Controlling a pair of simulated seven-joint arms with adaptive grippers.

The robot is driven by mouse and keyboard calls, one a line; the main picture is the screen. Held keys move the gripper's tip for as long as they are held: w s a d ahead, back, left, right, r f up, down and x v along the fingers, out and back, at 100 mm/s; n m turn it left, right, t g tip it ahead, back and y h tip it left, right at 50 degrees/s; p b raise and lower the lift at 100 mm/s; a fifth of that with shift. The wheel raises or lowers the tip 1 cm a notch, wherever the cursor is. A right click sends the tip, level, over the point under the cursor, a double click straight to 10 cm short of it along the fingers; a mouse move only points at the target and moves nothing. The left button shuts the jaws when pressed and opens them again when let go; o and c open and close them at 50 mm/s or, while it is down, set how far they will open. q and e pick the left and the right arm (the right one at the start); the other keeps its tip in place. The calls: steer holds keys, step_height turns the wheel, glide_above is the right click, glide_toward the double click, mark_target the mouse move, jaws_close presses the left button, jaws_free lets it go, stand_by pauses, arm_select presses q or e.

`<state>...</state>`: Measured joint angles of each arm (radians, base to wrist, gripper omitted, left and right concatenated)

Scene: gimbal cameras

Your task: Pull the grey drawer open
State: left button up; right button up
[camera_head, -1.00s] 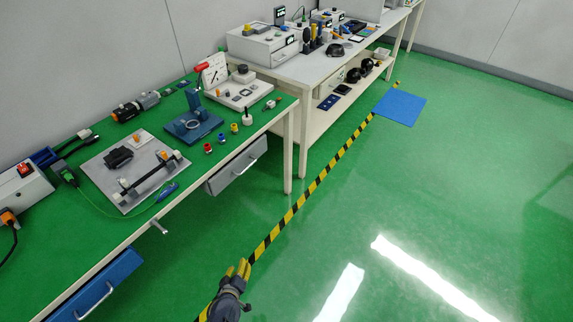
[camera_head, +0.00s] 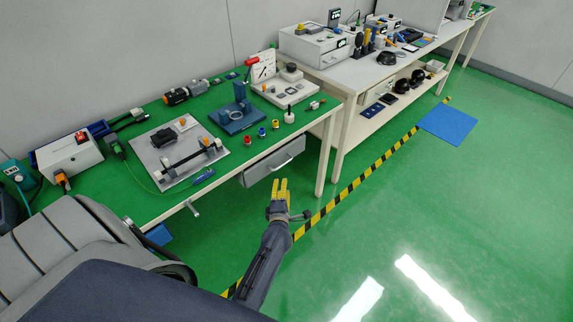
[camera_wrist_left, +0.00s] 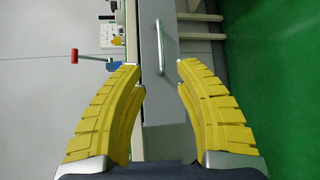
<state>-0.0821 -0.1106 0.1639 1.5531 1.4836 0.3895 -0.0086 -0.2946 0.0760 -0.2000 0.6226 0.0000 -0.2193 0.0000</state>
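The grey drawer (camera_head: 271,162) hangs under the green-topped workbench, toward its right end, with a metal bar handle (camera_head: 282,162) on its front. It looks closed or nearly so; I cannot tell exactly. My left gripper (camera_head: 280,184) has yellow fingers and is just in front of and below the drawer, apart from the handle. In the left wrist view the gripper (camera_wrist_left: 160,75) is open and empty, its fingers spread toward the drawer front (camera_wrist_left: 152,90). The handle (camera_wrist_left: 159,42) lies ahead of the fingertips, not between them. My right gripper is not in view.
The green bench top (camera_head: 150,205) holds a blue stand (camera_head: 238,115), a grey plate with parts (camera_head: 165,160) and a white device (camera_head: 70,165). A bench leg (camera_head: 325,160) stands right of the drawer. The floor in front is clear.

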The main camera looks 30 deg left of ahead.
mark_target(284, 164)
arm_select(q)
steer(key=x, duration=1.4)
steer(key=shift+w+a+f, duration=0.15)
steer(key=shift+w, duration=0.25)
jaws_close()
